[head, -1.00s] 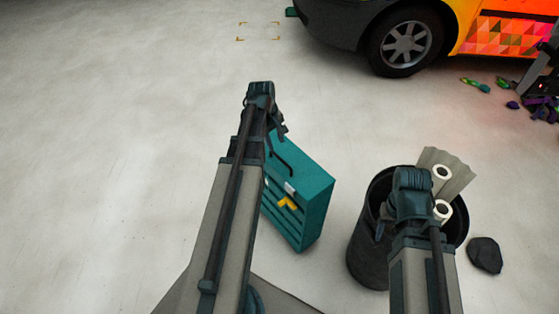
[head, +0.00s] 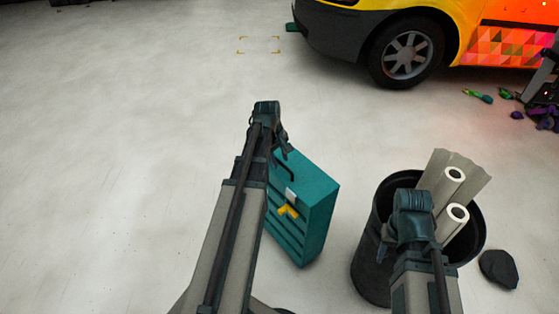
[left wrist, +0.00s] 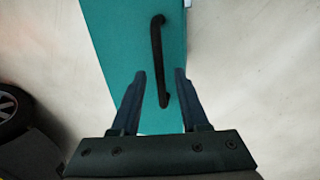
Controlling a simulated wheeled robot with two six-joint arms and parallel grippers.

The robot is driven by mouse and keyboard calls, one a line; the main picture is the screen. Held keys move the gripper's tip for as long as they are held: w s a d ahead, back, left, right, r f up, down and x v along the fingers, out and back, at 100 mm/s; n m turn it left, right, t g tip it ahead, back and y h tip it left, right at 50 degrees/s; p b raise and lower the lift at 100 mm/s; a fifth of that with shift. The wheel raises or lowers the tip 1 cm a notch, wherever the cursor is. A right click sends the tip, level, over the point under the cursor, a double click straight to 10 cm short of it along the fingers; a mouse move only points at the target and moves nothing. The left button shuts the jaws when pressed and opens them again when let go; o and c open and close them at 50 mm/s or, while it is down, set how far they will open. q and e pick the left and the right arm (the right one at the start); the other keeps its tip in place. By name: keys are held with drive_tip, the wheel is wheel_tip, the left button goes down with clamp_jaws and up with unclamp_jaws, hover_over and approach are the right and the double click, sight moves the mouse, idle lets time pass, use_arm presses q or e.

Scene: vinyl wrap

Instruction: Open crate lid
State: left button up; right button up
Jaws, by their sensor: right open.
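The teal crate (head: 318,215) stands on the floor in the middle of the head view, with a yellow latch (head: 287,211) on its near side. Its black handle (head: 286,168) is on the teal top, which looks closed. My left gripper (head: 283,150) is above the crate at the handle. In the left wrist view its fingers (left wrist: 160,72) are open, with the black handle (left wrist: 157,50) showing between and beyond them; contact cannot be told. My right gripper (head: 383,243) is open, in front of the dark bin and away from the crate.
A dark bin (head: 368,270) holding white rolls (head: 453,219) stands right of the crate. A dark lump (head: 498,269) lies beside it. An orange and yellow vehicle (head: 345,30) is at the back right, with small coloured items on the floor near it. The floor at left is clear.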

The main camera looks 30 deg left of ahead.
use_arm(q)
clamp_jaws()
idle(1.3)
